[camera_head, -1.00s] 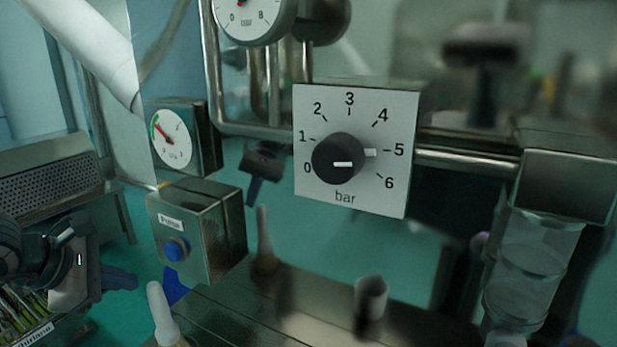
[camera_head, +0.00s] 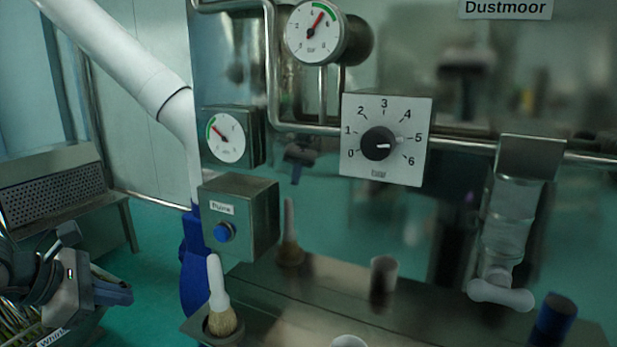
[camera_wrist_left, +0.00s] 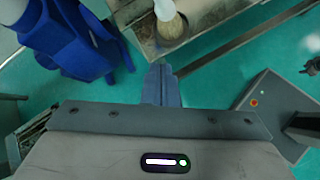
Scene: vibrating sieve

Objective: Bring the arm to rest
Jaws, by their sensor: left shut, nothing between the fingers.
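My left gripper (camera_head: 114,293) is at the lower left of the head view, over the floor beside the metal bench. Its blue-grey fingers are shut together and empty. In the left wrist view the closed fingers (camera_wrist_left: 160,86) point at the metal ledge with a brush, with a gap between. My right gripper is in neither view.
A panel with a black bar knob (camera_head: 378,144), two gauges (camera_head: 226,139) and a box with a blue button (camera_head: 224,232) stand ahead. A brush (camera_head: 219,299) stands on the ledge at front. Blue object (camera_head: 195,270) is between gripper and ledge.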

